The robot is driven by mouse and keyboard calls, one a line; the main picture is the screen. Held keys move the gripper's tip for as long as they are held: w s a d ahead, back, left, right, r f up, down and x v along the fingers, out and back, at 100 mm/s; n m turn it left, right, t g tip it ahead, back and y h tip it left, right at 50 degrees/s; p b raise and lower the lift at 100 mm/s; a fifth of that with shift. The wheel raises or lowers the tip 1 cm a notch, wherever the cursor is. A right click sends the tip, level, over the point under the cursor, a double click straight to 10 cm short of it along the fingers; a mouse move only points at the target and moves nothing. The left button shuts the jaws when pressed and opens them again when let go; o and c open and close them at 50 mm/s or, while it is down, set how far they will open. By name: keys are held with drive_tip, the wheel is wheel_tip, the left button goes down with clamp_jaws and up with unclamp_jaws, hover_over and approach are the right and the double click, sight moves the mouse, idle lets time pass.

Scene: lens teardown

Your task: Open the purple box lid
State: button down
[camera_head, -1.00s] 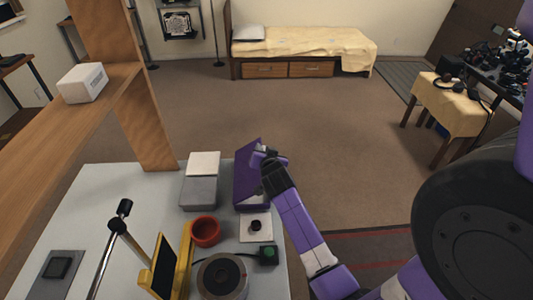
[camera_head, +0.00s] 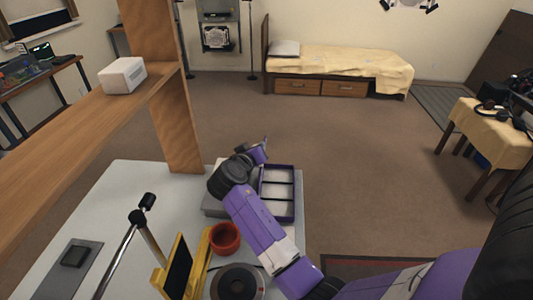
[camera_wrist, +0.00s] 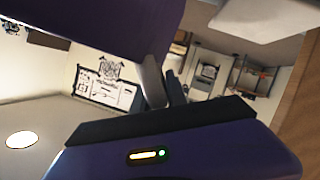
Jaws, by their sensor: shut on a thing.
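The purple box (camera_head: 292,207) stands open at the back right of the white table in the head view, and its pale divided inside shows. Its lid (camera_head: 260,154) is swung up to the left of the box, mostly hidden behind my arm. In the wrist view the lid (camera_wrist: 95,22) is a broad purple panel at upper left. My gripper (camera_wrist: 163,92) is shut on the lid, with the grey fingers at the panel's edge. In the head view my gripper (camera_head: 246,156) is at the box's far left, partly hidden by my wrist.
A grey box (camera_head: 213,205) is left of the purple box, partly behind my arm. A red bowl (camera_head: 225,238), a yellow stand (camera_head: 163,280) and a dark round part (camera_head: 236,284) are nearer. A wooden shelf (camera_head: 95,105) rises at left. Floor beyond the table is clear.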

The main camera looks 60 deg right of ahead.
drive_tip(key=shift+w+a+f+n+g+b, duration=0.15)
drive_tip(key=shift+w+a+n, duration=0.1)
drive_tip(key=shift+w, duration=0.15)
drive_tip(key=shift+w+a+f+n+g+b, duration=0.15)
drive_tip(key=shift+w+n, duration=0.1)
drive_tip(key=shift+w, duration=0.15)
drive_tip(key=c, duration=1.4)
unclamp_jaws()
drive_tip(key=shift+o, duration=0.2)
drive_tip(key=b+v, duration=0.1)
drive_tip(key=v, duration=0.6)
drive_tip(key=shift+a, duration=0.35)
drive_tip(key=shift+s+r, duration=0.1)
